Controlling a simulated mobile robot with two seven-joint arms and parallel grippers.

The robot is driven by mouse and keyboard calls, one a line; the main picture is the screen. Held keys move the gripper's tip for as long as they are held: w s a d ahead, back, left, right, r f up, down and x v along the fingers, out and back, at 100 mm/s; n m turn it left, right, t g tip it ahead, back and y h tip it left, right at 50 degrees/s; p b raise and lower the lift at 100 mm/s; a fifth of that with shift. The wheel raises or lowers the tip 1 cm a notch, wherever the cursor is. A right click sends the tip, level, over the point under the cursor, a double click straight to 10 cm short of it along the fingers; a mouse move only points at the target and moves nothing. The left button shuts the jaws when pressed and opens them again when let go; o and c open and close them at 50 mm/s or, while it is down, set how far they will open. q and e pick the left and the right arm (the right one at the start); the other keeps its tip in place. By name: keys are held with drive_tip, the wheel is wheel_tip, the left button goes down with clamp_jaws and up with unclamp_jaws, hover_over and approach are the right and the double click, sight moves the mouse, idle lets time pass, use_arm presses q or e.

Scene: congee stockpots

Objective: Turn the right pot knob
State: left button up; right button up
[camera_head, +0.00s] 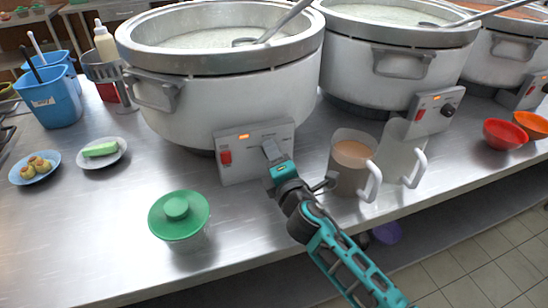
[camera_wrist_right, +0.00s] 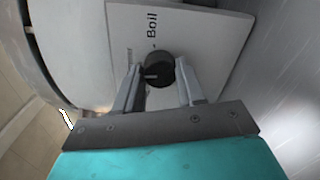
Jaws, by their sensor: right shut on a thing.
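Three big white stockpots with steel rims stand in a row on the steel counter. The nearest pot (camera_head: 225,95) has a control panel (camera_head: 232,162) with a lit orange light and a red switch. My right gripper (camera_head: 270,150) is at the right part of this panel and hides its knob in the head view. In the right wrist view, a black knob (camera_wrist_right: 159,70) sits between the two fingers of my right gripper (camera_wrist_right: 158,88), near the word "Boil". The gripper is shut on this knob. The middle pot's knob (camera_head: 448,110) is free. My left gripper is not in view.
A jug of brown liquid (camera_head: 350,155) and a pale mug (camera_head: 400,155) stand just right of my right gripper. A green-lidded container (camera_head: 179,215) is in front to the left. Blue bins (camera_head: 50,95) and small plates are at the left; bowls (camera_head: 504,134) at the right.

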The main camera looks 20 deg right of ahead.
drive_tip(key=shift+m, duration=0.5)
drive_tip(key=o, duration=1)
drive_tip(key=shift+o, duration=0.2)
drive_tip(key=s, duration=1.3)
drive_tip(key=shift+r+b, duration=0.3)
drive_tip(key=shift+b, duration=0.15)
drive_tip(key=shift+d, duration=0.1)
